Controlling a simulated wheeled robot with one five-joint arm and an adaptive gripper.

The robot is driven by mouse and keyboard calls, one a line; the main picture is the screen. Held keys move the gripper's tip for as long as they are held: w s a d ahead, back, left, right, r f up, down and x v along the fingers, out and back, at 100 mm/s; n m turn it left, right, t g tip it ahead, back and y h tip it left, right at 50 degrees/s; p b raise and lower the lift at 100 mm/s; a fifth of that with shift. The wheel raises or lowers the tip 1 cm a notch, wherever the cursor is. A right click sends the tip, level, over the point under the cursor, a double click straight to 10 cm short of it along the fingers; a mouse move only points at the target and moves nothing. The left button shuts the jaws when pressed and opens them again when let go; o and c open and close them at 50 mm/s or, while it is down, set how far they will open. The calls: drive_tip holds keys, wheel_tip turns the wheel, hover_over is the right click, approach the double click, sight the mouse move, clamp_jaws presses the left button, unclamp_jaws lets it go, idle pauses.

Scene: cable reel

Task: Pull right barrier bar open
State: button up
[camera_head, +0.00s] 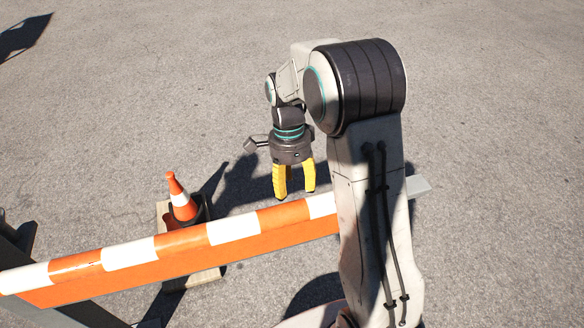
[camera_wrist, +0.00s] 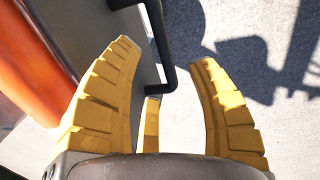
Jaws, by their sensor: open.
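The barrier bar (camera_head: 232,229), striped orange and white, runs across the head view from lower left to behind my arm, its grey end showing on the right. My gripper (camera_head: 294,193) points down at the bar's far side with yellow fingers spread. In the wrist view, my gripper (camera_wrist: 165,54) is open, and a black bent handle (camera_wrist: 160,40) shows between its fingertips. The handle seems to be fixed to the bar's grey surface (camera_wrist: 88,35). I cannot tell whether a finger touches it. The bar's orange face (camera_wrist: 38,60) is on the left. The handle is hidden in the head view.
An orange and white cone (camera_head: 180,200) stands behind the bar on a pale base (camera_head: 204,276). Dark supports (camera_head: 75,314) are at lower left. The asphalt (camera_head: 480,120) beyond the bar and to the right is clear apart from shadows.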

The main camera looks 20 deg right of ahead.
drive_tip(key=shift+w+r, duration=0.25)
drive_tip(key=shift+r, duration=1)
drive_tip(key=shift+w+r, duration=0.2)
drive_tip(key=shift+r, duration=1.05)
drive_tip(key=s+r+n+t+p, duration=0.1)
drive_tip(key=s+r+n, duration=0.3)
drive_tip(key=s+r+n+t+p, duration=0.1)
drive_tip(key=s+r+n+p, duration=0.1)
drive_tip(key=s+r+n, duration=0.2)
drive_tip(key=shift+s+a+r+t+p, duration=0.15)
drive_tip(key=shift+s+r+t+p, duration=0.2)
drive_tip(key=shift+r, duration=0.35)
drive_tip(key=s+r+n+t+p, duration=0.2)
drive_tip(key=s+n+t+p, duration=0.1)
drive_tip(key=s+n, duration=0.7)
drive_tip(key=shift+s+r+n, duration=0.3)
drive_tip(key=shift+s+r, duration=0.1)
drive_tip(key=shift+s, duration=0.1)
